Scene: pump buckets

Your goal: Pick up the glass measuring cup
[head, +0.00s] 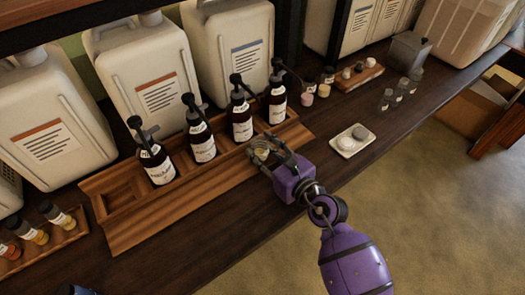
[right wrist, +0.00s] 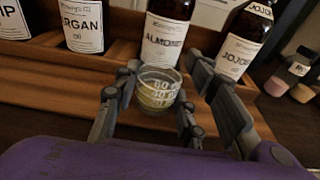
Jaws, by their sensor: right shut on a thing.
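The glass measuring cup (right wrist: 158,88) is small and clear with white markings and pale yellowish contents at the bottom. In the right wrist view it sits between the two fingers of my right gripper (right wrist: 165,95), in front of the Almond bottle (right wrist: 165,35). In the head view my right gripper (head: 270,150) is shut around the cup (head: 264,152) at the front edge of the wooden bottle rack (head: 190,200). The fingers partly cover the cup there. I cannot tell whether the cup is lifted clear of the wood.
Several dark pump bottles (head: 200,145) stand in the rack just behind the cup. Large white canisters (head: 140,75) line the back. A small white dish (head: 352,141) lies to the right, with small vials (head: 385,100) beyond.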

